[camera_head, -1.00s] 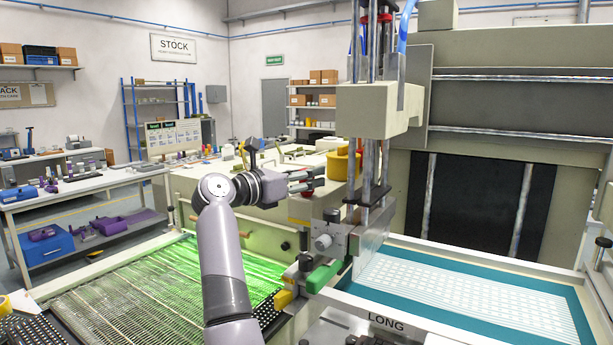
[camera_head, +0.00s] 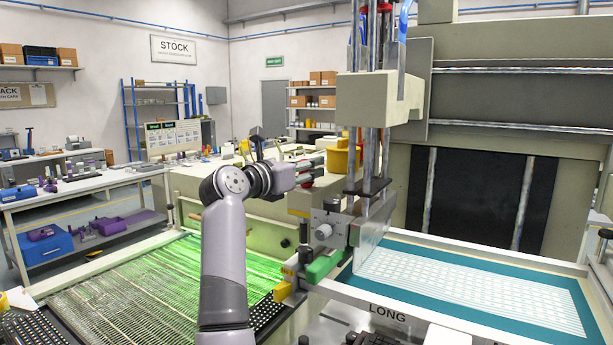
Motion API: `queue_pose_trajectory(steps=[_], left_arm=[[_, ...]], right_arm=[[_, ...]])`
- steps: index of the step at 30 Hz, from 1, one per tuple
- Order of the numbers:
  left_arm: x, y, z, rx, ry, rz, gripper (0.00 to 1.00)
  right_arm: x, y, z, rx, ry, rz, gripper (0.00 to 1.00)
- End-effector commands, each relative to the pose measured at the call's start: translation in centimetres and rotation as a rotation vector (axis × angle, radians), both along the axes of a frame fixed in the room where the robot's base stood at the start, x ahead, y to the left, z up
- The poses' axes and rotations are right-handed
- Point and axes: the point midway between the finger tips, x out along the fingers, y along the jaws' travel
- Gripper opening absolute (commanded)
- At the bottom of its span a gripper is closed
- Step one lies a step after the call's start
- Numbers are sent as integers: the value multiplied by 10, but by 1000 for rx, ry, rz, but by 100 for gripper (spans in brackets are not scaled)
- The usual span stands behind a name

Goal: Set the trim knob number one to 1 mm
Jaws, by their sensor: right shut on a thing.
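The squeegee carriage (camera_head: 330,228) stands at centre right, with a round silver knob (camera_head: 323,232) on its front and a green handle (camera_head: 323,267) below. I cannot read a number or scale on any knob. My right gripper (camera_head: 312,168) is above the carriage and left of its vertical rods, pointing right. It is shut on a small red thing (camera_head: 306,167), mostly hidden by the fingers. The gripper is clearly above the silver knob in the picture, not on it. My left gripper is not in view.
A screen frame with a white pattern (camera_head: 470,287) lies right of the carriage. A green-lit bed (camera_head: 150,285) lies at lower left. A yellow pot (camera_head: 340,157) stands behind my gripper. The rods (camera_head: 372,130) stand close to its right.

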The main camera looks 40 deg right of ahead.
Motion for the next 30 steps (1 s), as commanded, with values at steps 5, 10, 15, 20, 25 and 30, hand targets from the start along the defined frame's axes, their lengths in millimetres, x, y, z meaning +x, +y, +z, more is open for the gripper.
queue_pose_trajectory(steps=[5,10,15,20,25,30], left_arm=[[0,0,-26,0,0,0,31],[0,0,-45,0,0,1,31],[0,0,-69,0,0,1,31],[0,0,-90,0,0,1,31],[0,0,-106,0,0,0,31],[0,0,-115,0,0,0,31]], right_arm=[[-2,0,-4,-1,-13,158,1],[-3,0,-4,-1,-16,313,1],[-3,-1,-4,-3,-14,455,1],[-3,-2,-4,-4,-11,567,1],[-2,-1,-2,-4,-7,656,1],[-1,-1,0,-4,-4,710,1]])
